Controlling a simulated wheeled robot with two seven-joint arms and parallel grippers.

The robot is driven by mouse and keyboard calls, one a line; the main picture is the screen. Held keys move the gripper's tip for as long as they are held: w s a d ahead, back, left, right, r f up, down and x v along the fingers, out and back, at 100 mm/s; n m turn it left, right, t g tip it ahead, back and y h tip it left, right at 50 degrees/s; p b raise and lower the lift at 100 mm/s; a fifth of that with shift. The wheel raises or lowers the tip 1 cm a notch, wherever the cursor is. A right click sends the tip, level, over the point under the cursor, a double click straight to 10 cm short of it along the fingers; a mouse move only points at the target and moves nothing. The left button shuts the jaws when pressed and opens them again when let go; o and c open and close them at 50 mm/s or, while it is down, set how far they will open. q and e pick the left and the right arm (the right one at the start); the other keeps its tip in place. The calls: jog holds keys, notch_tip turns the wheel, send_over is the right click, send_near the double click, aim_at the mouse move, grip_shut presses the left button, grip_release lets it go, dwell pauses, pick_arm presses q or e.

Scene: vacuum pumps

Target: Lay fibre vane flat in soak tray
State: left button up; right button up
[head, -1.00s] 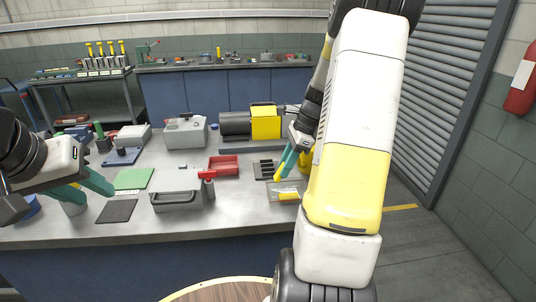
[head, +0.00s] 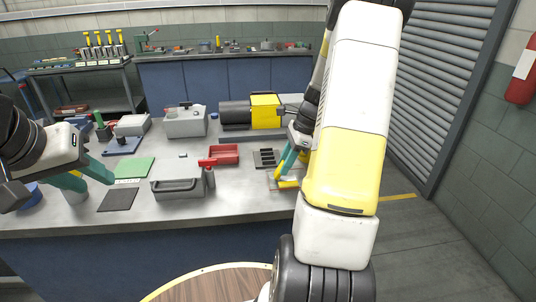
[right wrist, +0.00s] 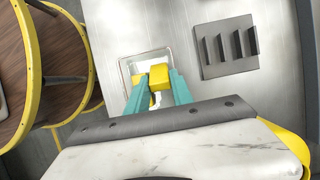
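The soak tray is a small, clear, pale-rimmed tray (head: 271,184) at the right front of the bench; it also shows in the right wrist view (right wrist: 124,74). My right gripper (head: 284,177) reaches down over it, teal fingers pointing into it. In the right wrist view a yellow block (right wrist: 158,76), which looks like the fibre vane, sits between the fingertips (right wrist: 160,74), apparently gripped. A second yellow patch (right wrist: 137,79) shows beside the left finger, at the tray. Whether the held piece touches the tray bottom is hidden. My left gripper (head: 88,182) is open and empty over the bench's left side.
A dark slotted rack (head: 266,158) stands just behind the tray; it also shows in the right wrist view (right wrist: 229,46). A red bin (head: 223,154), a grey toolbox-like tray (head: 178,188), a green mat (head: 135,168) and a black-and-yellow pump (head: 264,111) occupy the bench. A round wooden table (head: 225,287) is in front.

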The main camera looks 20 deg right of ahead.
jog(key=shift+o, duration=0.2)
jog(key=shift+s+f, duration=0.3)
jog(key=shift+f, duration=0.15)
jog(key=w+v, duration=0.1)
jog(key=v, duration=0.7)
jog(key=shift+s+r, duration=0.25)
jog(key=shift+r, duration=0.1)
jog(key=shift+a+r, duration=0.1)
jog(key=s+a+r+n+t+h, duration=0.1)
jog(key=s+a+r+n+t, duration=0.1)
jog(key=s+a+r+n, duration=0.4)
jog(key=s+a+r+n+t+h, duration=0.1)
jog(key=s+a+r+n+t, duration=0.2)
jog(key=s+a+r+n, duration=0.3)
jog(key=s+a+n, duration=0.5)
jog(key=a+n, duration=0.2)
jog(key=n, duration=0.2)
jog(key=shift+r, duration=0.4)
jog(key=shift+d, duration=0.15)
